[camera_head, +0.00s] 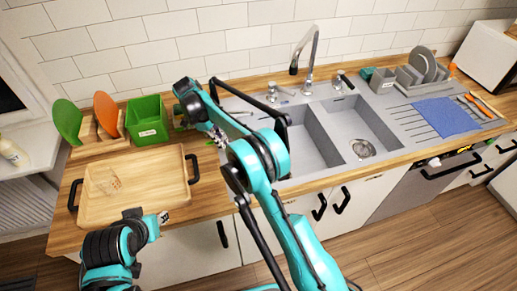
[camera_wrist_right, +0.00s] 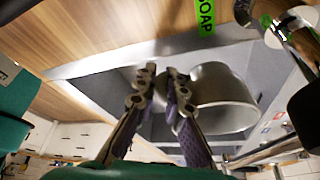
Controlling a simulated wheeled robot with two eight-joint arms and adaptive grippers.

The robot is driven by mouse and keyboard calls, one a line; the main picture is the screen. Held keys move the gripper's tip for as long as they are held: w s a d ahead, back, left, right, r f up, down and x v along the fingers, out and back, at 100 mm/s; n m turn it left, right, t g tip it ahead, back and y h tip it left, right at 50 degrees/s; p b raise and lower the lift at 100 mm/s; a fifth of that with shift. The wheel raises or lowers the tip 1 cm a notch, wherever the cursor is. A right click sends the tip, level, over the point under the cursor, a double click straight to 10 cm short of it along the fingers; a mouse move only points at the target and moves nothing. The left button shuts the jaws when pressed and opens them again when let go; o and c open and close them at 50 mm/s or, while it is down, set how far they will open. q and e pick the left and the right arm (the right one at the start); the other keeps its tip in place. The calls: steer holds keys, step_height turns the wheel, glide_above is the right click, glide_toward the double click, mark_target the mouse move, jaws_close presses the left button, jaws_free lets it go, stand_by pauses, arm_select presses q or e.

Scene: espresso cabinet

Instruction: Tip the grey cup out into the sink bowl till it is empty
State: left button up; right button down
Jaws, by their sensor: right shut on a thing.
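The grey cup (camera_wrist_right: 222,98) shows in the right wrist view as a shiny metal vessel beside the fingertips. My right gripper (camera_wrist_right: 160,82) is shut on its near side. The cup appears tilted; its contents are not visible. In the head view my right arm hides the cup, and my right gripper (camera_head: 216,136) is near the sink's left end. The sink has a left bowl (camera_head: 312,145) and a right bowl (camera_head: 360,122) with a drain. My left gripper (camera_head: 163,216) is low at the front left, away from the cup; its fingers are too small to judge.
A wooden tray (camera_head: 135,208) with black handles lies on the left counter. Behind it are a green bin (camera_head: 147,121) and green and orange boards (camera_head: 106,114). A tap (camera_head: 308,55) rises behind the sink. A dish rack (camera_head: 418,75) and blue cloth (camera_head: 446,116) are at right.

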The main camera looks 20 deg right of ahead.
steer(key=shift+a+r+m, duration=0.1)
steer(key=shift+a+m, duration=0.25)
steer(key=shift+m, duration=0.05)
steer(key=shift+s+d, duration=0.1)
steer(key=shift+s+d+f+t+y+b, duration=0.3)
steer(key=shift+s+d+t+y+b, duration=0.2)
steer(key=shift+y, duration=0.2)
steer(key=s+d+t+y, duration=0.1)
steer(key=s+d+t+y+b, duration=0.1)
steer(key=y, duration=0.1)
steer(key=shift+t, duration=0.4)
steer(key=shift+d, duration=0.1)
steer(key=shift+s+d+r, duration=0.15)
steer(key=shift+r, duration=0.05)
